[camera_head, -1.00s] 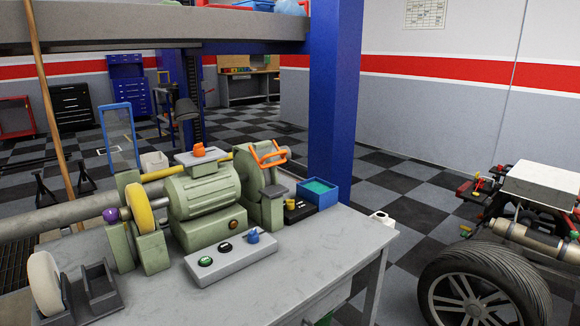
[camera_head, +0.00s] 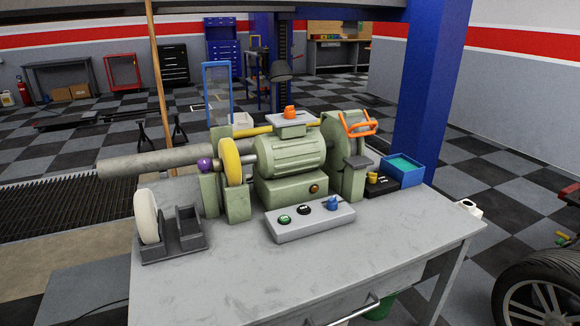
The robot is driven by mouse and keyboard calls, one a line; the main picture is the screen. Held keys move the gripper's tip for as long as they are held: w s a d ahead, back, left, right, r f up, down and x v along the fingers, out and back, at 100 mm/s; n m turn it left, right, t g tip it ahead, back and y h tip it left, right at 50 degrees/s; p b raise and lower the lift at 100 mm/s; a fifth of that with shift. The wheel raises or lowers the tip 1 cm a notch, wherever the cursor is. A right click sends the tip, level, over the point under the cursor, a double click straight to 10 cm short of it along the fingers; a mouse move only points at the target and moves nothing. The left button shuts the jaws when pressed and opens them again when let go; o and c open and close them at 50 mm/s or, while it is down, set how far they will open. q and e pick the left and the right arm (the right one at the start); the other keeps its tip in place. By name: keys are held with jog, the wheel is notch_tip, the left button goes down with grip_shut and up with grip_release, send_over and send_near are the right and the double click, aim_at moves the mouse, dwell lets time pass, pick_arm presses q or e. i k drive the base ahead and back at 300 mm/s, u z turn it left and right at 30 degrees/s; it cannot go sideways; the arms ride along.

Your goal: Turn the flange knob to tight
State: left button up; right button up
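A green bench grinder (camera_head: 290,160) stands on the grey workbench (camera_head: 340,255). A purple round knob (camera_head: 205,164) sits at the left end of its shaft, beside a yellow wheel (camera_head: 231,162). Other knobs show: a blue one (camera_head: 333,203) on the grey control box, an orange one (camera_head: 290,112) on top of the grinder, and a small yellow one (camera_head: 373,177) at the right. No label tells which is the flange knob, and I cannot read any tight mark. Neither of my grippers is in view.
A white wheel (camera_head: 147,217) stands in a dark holder (camera_head: 187,241) at the bench's left. A blue tray (camera_head: 404,172) sits at the back right. An orange handle (camera_head: 358,124) is on the grinder's right side. The front of the bench top is clear.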

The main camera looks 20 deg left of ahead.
aim_at(204, 164)
jog(key=k, duration=0.5)
jog(key=u, duration=1.05)
jog(key=i, duration=0.3)
